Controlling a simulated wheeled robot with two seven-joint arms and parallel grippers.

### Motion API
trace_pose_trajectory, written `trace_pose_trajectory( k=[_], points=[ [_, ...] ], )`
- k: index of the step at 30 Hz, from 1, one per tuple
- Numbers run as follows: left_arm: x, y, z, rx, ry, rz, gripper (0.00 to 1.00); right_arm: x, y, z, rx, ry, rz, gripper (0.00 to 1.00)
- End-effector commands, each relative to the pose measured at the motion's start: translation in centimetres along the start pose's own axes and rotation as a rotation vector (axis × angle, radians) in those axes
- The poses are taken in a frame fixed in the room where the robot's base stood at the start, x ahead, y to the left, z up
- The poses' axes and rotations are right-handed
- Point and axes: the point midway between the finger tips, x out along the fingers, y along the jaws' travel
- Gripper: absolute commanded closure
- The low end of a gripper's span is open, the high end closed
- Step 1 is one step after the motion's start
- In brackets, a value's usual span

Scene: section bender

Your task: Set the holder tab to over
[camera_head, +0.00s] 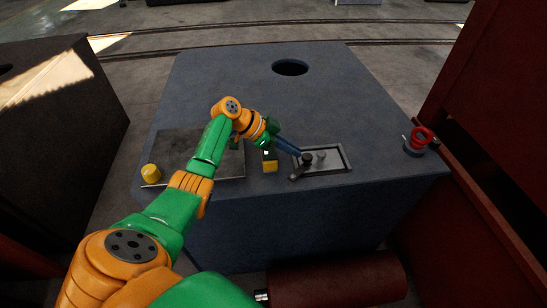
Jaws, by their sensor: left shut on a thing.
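A dark lever-like tab (299,172) with a round dark knob (306,158) sits at the left end of a grey framed recess (337,167) in the blue-grey block top; I take it as the holder tab. My left arm reaches in from the lower left. Its gripper (299,153), with slim blue fingers, is shut on the knob end of the tab. The fingertips partly cover the knob, so the exact grip is hard to see. The tab slants down and left from the knob. My right gripper is not in view.
A small block with a yellow front (270,166) stands left of the recess. A dark plate (228,171) and a yellow cap (151,172) lie further left.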

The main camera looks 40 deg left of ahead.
Motion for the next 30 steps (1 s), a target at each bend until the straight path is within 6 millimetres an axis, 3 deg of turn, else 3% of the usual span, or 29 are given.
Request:
trace_pose_trajectory(
  k=[20, 30],
  points=[
    [0.1, 0.0, -0.1, 0.0, 0.001, -0.002, 1.0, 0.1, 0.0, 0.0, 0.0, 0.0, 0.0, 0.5],
    [-5.3, 0.0, -0.1, 0.001, 0.001, -0.005, 1.0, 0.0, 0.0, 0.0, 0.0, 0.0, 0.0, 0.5]
  ],
)
